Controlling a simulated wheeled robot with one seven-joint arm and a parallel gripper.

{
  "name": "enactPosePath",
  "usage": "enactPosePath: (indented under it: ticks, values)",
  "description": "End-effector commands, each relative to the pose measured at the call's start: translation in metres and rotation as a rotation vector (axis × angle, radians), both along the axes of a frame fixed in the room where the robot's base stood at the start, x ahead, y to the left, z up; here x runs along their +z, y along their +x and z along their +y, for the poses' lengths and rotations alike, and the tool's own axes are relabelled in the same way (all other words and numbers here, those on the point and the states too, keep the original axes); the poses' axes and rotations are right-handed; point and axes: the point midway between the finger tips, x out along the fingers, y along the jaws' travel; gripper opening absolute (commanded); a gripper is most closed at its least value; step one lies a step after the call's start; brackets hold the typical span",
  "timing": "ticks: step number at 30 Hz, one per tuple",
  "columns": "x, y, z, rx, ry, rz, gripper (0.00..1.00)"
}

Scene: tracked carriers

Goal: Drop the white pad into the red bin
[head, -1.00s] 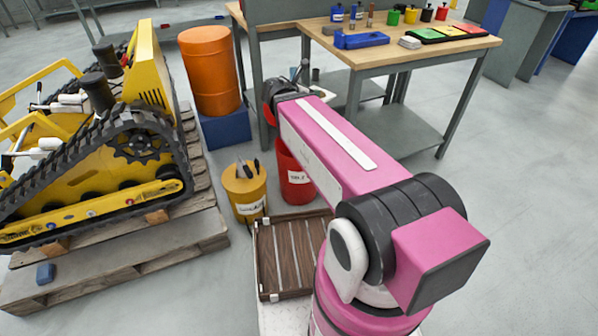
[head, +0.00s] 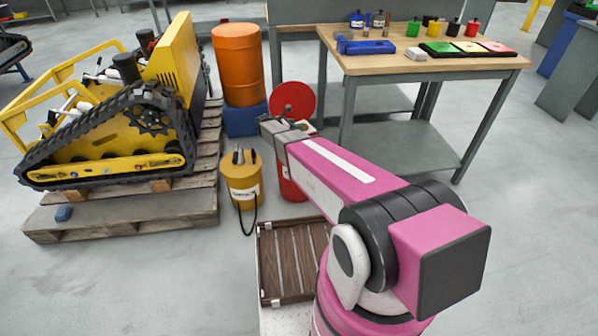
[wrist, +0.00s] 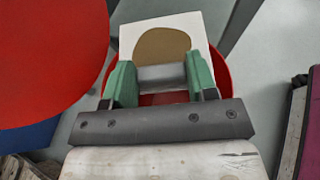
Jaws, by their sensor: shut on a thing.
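The white pad (wrist: 187,25), a flat piece with a tan round patch, is between the green fingers of my gripper (wrist: 160,65) in the wrist view. My gripper is shut on it. The red bin (wrist: 222,72) shows behind and beneath the pad, its rim curving around it; the pad appears over the opening, but its height is hard to tell. The bin's red round lid (wrist: 45,60) stands raised at left. In the head view the lid (head: 292,98) stands up behind my arm, and the bin (head: 289,188) is partly hidden by it.
A yellow bin (head: 242,185) with a dark strap stands left of the red bin. An orange drum (head: 238,65) on a blue block stands behind. A workbench (head: 420,62) is at right, a yellow tracked machine (head: 110,140) on a pallet at left.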

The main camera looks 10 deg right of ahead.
Motion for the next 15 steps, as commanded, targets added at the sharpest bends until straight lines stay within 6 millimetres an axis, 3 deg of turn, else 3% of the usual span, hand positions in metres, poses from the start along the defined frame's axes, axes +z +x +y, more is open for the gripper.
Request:
enactPosePath:
  ticks: [15]
  values:
    - [-0.038,0.007,0.001,-0.008,-0.003,0.0,0.3]
